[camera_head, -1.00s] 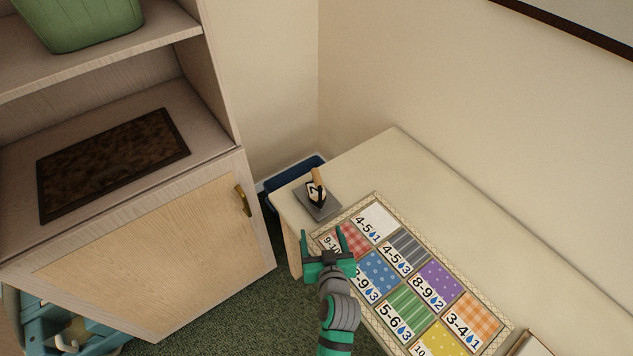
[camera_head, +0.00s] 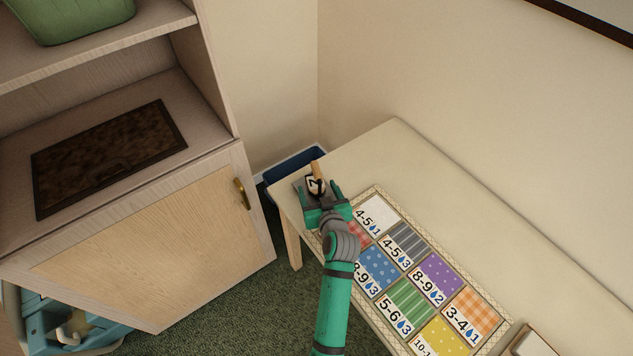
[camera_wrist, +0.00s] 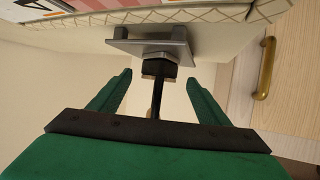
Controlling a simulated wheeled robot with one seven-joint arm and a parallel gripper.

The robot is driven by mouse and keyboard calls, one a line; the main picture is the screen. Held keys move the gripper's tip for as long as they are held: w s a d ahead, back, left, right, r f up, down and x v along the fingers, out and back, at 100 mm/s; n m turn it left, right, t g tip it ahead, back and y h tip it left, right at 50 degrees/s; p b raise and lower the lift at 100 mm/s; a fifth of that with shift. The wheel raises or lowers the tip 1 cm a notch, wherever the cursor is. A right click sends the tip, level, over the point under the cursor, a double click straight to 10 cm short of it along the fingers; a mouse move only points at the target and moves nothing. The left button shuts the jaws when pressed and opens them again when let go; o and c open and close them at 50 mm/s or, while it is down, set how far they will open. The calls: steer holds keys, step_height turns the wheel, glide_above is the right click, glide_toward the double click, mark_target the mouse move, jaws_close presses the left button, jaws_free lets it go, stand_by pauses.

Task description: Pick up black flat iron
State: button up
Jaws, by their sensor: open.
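The black flat iron (camera_head: 315,185) with a light wooden handle stands on a grey plate near the far left corner of the table. My gripper (camera_head: 319,190) is open, with its green fingers reaching up to the iron from the near side. In the wrist view the dark part of the iron (camera_wrist: 158,92) shows between the two spread fingers of my gripper (camera_wrist: 158,95), with gaps on both sides. The grey plate (camera_wrist: 135,47) lies beyond the fingertips. In the head view my gripper covers part of the plate.
A board of patterned, numbered squares (camera_head: 437,285) lies on the table (camera_head: 400,160), right of my arm. A wooden cabinet (camera_head: 150,240) with a brass handle (camera_head: 241,194) stands left. A blue bin (camera_head: 290,170) is behind the table's corner. The table's far side is clear.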

mark_target(316, 185)
steer(key=shift+x, duration=1.95)
steer(key=shift+d+f, duration=0.1)
steer(key=shift+c, duration=0.6)
steer(key=c, duration=1.5)
jaws_close()
